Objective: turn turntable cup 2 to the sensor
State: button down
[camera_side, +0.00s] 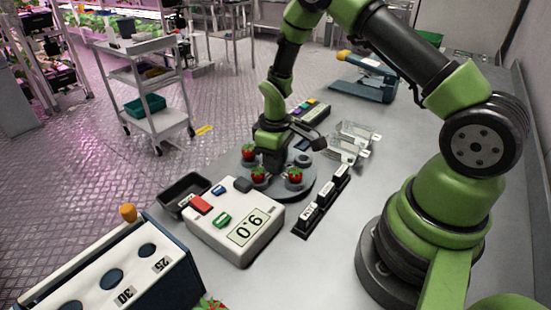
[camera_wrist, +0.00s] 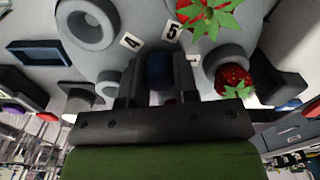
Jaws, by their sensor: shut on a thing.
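The grey turntable (camera_side: 309,186) carries ring-shaped cups and several red strawberries (camera_side: 294,175). My gripper (camera_side: 272,164) is low over it, among the cups. In the wrist view my gripper (camera_wrist: 158,88) is shut on a dark blue peg (camera_wrist: 158,66) standing between the fingers. Beside it are an empty cup (camera_wrist: 88,20), a strawberry in a cup (camera_wrist: 233,76) and another strawberry (camera_wrist: 208,14). Labels 4 (camera_wrist: 130,41) and 5 (camera_wrist: 172,31) show; a third label is mostly hidden. I cannot make out cup 2's label or which thing is the sensor.
A white box with a display reading 9.0 (camera_side: 247,228) stands just in front of the turntable. A black tray (camera_side: 184,194) is left of it, a black labelled rack (camera_side: 318,205) to the right. Clear boxes (camera_side: 352,142) stand behind right. A numbered box (camera_side: 120,272) is front left.

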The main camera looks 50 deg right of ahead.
jog(key=shift+n, duration=0.4)
jog(key=shift+n, duration=3.3)
jog(key=shift+s+n, duration=0.1)
jog(key=shift+n, duration=3.4)
jog(key=c, duration=0.9)
grip_release()
jog(key=shift+o, duration=0.2)
jog(key=shift+r, duration=0.1)
notch_tip(320, 180, up, 10)
jog(key=shift+f, duration=0.1)
